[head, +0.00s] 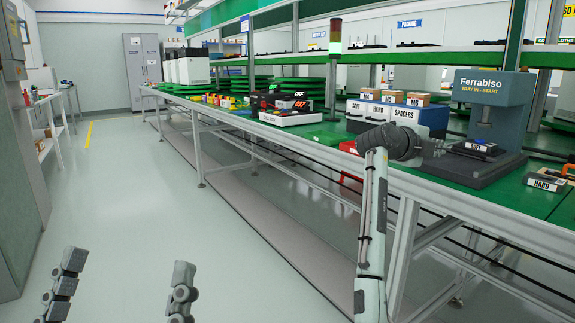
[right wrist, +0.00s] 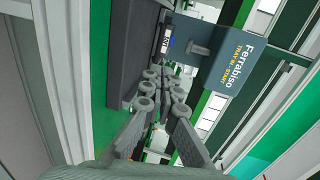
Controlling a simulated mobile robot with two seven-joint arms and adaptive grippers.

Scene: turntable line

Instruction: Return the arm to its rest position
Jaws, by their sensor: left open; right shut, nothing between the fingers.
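My right arm (head: 372,230) rises from the bottom of the head view and bends right over the bench edge. Its gripper (head: 436,148) points at the blue-grey Ferrabiso machine (head: 490,98), close to its open front. In the right wrist view the right gripper (right wrist: 162,82) is shut and empty, its fingers in front of the machine (right wrist: 215,62). A small dark labelled piece (head: 482,147) lies in the machine; it also shows in the right wrist view (right wrist: 166,40). My left gripper (head: 122,268) is open and empty, low over the floor at lower left.
A piece labelled HARD (head: 543,182) lies right of the machine. The aisle floor (head: 150,190) is clear.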

